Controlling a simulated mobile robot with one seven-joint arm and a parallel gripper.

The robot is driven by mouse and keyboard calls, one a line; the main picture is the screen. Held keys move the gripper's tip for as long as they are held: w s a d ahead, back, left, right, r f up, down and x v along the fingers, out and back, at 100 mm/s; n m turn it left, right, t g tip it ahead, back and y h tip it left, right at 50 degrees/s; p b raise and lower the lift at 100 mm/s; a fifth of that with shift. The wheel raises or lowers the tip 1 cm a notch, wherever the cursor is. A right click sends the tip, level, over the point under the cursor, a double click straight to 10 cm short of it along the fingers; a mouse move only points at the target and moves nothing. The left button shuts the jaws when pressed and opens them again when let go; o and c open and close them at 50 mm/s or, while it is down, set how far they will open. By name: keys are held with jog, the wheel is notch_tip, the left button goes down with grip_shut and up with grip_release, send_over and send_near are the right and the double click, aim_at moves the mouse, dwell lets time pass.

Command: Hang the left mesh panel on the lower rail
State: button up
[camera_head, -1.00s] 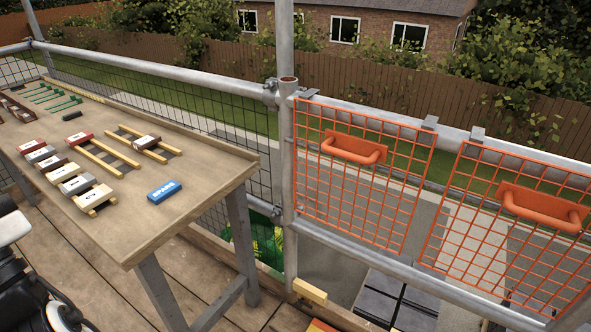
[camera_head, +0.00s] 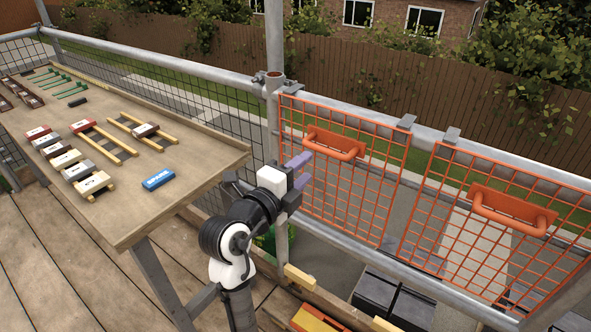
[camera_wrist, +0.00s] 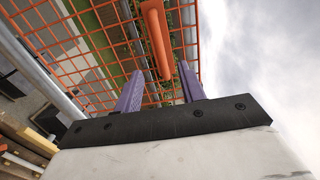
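The left mesh panel (camera_head: 345,200) is an orange grid with an orange handle (camera_head: 335,145). It hangs by grey hooks from the upper rail (camera_head: 370,112), above the grey lower rail (camera_head: 405,272). My gripper (camera_head: 303,169) is just left of the handle in the head view, its purple fingers pointing towards it. In the wrist view my gripper (camera_wrist: 160,88) is open, with the fingers apart and empty. The handle (camera_wrist: 156,40) lies ahead, roughly in line with the gap, and does not look gripped. The mesh (camera_wrist: 85,45) fills the upper left there.
A second orange mesh panel (camera_head: 480,245) with a handle hangs to the right. A wooden workbench (camera_head: 205,160) with tile pieces and a blue block (camera_head: 158,179) stands at left. A vertical post (camera_head: 273,120) is close beside my gripper. Dark boxes (camera_head: 390,300) lie beyond the lower rail.

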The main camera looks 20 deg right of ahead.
aim_at(322, 151)
jog(key=shift+x, duration=4.7)
grip_shut()
jog(key=shift+r, duration=0.1)
jog(key=shift+r, duration=0.1)
jog(key=shift+r+p, duration=1.25)
jog(key=shift+r, duration=1.15)
